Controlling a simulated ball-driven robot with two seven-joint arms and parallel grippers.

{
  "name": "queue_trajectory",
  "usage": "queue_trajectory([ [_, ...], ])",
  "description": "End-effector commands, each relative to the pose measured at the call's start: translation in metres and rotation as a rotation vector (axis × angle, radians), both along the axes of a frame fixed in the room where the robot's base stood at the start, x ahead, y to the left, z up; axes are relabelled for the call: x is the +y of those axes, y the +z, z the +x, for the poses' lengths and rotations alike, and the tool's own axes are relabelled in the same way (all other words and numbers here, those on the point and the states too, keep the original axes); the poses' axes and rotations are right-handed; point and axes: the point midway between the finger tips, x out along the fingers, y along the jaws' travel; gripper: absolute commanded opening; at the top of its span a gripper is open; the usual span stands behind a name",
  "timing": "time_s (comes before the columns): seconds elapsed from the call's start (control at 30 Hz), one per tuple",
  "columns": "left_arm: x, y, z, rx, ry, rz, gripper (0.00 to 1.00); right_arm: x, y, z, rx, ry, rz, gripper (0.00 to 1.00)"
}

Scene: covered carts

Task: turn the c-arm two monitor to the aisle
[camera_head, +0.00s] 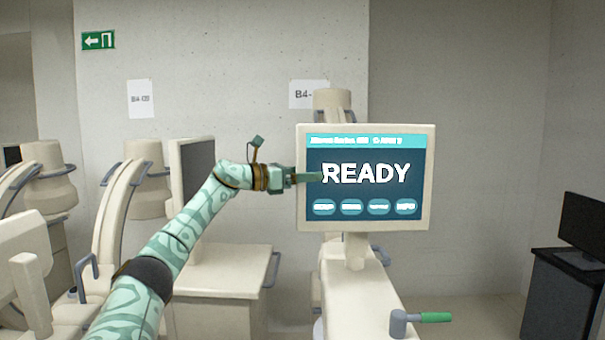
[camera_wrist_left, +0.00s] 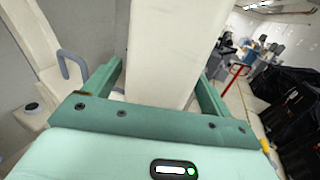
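The C-arm monitor (camera_head: 427,190) has a cream frame and a lit screen reading READY. In the head view its screen faces me nearly squarely. It stands on a short neck (camera_head: 355,250) above a cream cart (camera_head: 360,300). My left gripper (camera_head: 308,177) is at the monitor's left edge, one finger in front of the screen side. In the left wrist view the monitor's pale edge (camera_wrist_left: 170,55) lies between the two fingers of my left gripper (camera_wrist_left: 160,75), with a small gap beside the left finger. Firm contact cannot be told. My right gripper is out of view.
A second monitor (camera_head: 192,175), seen nearly edge-on, stands on a cart (camera_head: 225,285) to the left, beside pale C-arms. A green-ended handle (camera_head: 435,317) sticks out at the front cart. A dark cabinet with a black screen (camera_head: 585,225) stands at right. A wall sign reads B4 (camera_head: 305,94).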

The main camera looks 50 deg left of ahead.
Motion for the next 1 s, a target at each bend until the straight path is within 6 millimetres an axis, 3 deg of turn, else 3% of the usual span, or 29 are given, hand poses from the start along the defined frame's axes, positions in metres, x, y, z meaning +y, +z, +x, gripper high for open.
queue_trajectory([
  [0.73,0.001,-0.006,-0.001,0.008,0.002,0.003,0.81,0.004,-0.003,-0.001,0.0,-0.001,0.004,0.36],
  [0.87,0.006,-0.009,-0.015,0.008,0.004,0.005,0.81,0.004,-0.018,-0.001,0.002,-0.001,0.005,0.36],
  [1.0,0.013,-0.014,-0.043,0.01,0.004,0.007,0.81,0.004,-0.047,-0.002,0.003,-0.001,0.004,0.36],
])
